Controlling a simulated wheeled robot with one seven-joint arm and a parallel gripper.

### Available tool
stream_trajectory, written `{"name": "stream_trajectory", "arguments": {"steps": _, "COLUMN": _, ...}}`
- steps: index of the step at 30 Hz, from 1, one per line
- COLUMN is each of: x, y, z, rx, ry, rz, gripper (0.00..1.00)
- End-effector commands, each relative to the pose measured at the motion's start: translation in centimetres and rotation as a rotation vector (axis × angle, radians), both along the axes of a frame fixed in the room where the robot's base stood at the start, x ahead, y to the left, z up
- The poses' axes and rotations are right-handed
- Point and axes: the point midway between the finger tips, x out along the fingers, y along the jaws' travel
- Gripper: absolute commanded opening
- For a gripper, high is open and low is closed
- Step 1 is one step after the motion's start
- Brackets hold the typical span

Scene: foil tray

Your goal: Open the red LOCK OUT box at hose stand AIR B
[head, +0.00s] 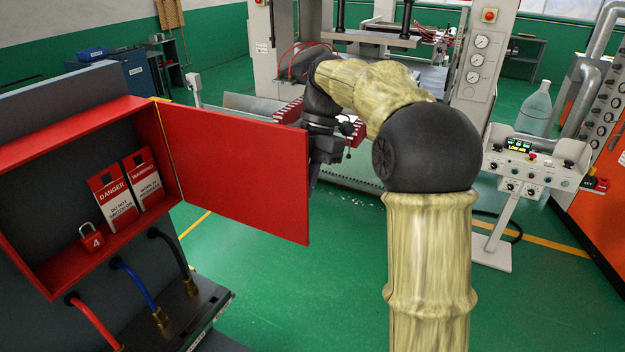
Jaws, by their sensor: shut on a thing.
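The red box (140,108) is at the left, on the dark hose stand (60,95). Its red door (235,165) stands wide open, swung out to the right on the hinge at the box's right side. Inside are a red padlock (92,238) marked 4, a DANGER tag (112,197) and a WARNING tag (148,180). My gripper (318,145) is at the door's free right edge and is shut on the door. The door hides the fingertips, so the exact grip point does not show. No lettering shows on the door's visible face.
Red, blue and black hoses (135,285) hang below the box. A white control pedestal (515,180) stands at the right, beside an orange machine (600,200). A large press (480,60) stands behind my arm. Green floor (290,290) is clear below the door.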

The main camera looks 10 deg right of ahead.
Motion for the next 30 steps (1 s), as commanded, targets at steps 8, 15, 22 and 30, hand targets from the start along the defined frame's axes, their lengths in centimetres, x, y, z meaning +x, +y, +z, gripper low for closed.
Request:
{"name": "stream_trajectory", "arguments": {"steps": 8, "x": 0.2, "y": 0.3, "z": 0.06, "rx": 0.002, "ry": 0.0, "rz": 0.019, "gripper": 0.0}}
{"name": "stream_trajectory", "arguments": {"steps": 15, "x": 0.19, "y": 0.29, "z": 0.07, "rx": 0.003, "ry": 0.0, "rz": 0.018, "gripper": 0.19}}
{"name": "stream_trajectory", "arguments": {"steps": 22, "x": 0.2, "y": 0.18, "z": 0.03, "rx": 0.002, "ry": 0.0, "rz": 0.016, "gripper": 0.33}}
{"name": "stream_trajectory", "arguments": {"steps": 30, "x": 0.4, "y": -0.01, "z": 0.46, "rx": 0.002, "ry": -0.001, "rz": 0.014, "gripper": 0.33}}
